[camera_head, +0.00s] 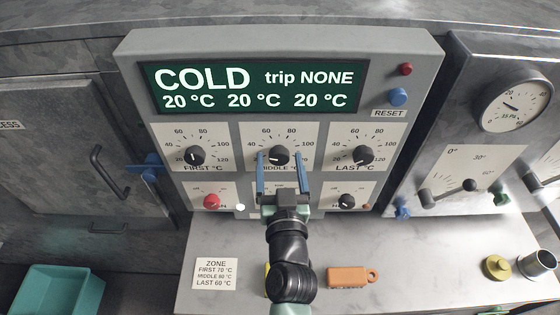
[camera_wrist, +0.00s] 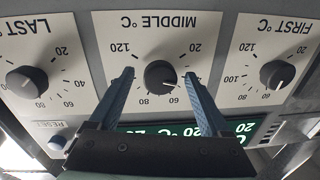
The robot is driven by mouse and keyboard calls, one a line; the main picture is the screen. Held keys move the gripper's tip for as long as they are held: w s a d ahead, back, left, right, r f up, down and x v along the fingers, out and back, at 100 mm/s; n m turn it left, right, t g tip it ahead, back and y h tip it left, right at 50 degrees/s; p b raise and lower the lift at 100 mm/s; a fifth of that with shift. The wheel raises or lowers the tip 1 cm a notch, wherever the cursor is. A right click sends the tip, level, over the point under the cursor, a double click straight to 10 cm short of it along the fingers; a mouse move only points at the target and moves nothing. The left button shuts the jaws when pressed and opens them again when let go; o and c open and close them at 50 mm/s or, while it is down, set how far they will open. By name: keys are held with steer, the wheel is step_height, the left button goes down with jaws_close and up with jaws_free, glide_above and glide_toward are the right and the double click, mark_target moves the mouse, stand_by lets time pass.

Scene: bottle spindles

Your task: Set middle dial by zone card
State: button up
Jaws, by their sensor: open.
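The middle dial (camera_head: 279,155) is a black knob on a white scale plate marked MIDDLE °C. It also shows in the wrist view (camera_wrist: 160,75), upside down. My gripper (camera_head: 280,160) is open, with one blue finger on each side of this knob. In the wrist view my gripper (camera_wrist: 159,74) shows gaps beside the knob. The zone card (camera_head: 215,273) lies on the counter and reads FIRST 70, MIDDLE apparently 80, LAST 60 °C. The green display (camera_head: 255,88) reads COLD, trip NONE, 20 °C three times.
The first dial (camera_head: 195,156) and last dial (camera_head: 363,155) flank the middle one closely. A red knob (camera_head: 212,201) and black knob (camera_head: 346,201) sit below. A blue RESET button (camera_head: 398,97) is upper right.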

jaws_close()
stand_by(0.4)
steer(key=shift+m, duration=0.3)
steer(key=m+b, duration=0.1)
steer(key=m, duration=0.2)
steer(key=shift+m, duration=0.4)
steer(key=m, duration=0.5)
steer(key=shift+a+m+t, duration=0.1)
steer(key=shift+m+t, duration=0.2)
steer(key=m+p, duration=0.1)
steer(key=m, duration=0.4)
steer(key=shift+h, duration=0.4)
steer(key=m+p, duration=0.1)
steer(key=m, duration=0.4)
steer(key=shift+a+h, duration=0.1)
steer(key=shift+h, duration=0.3)
steer(key=shift+m, duration=0.5)
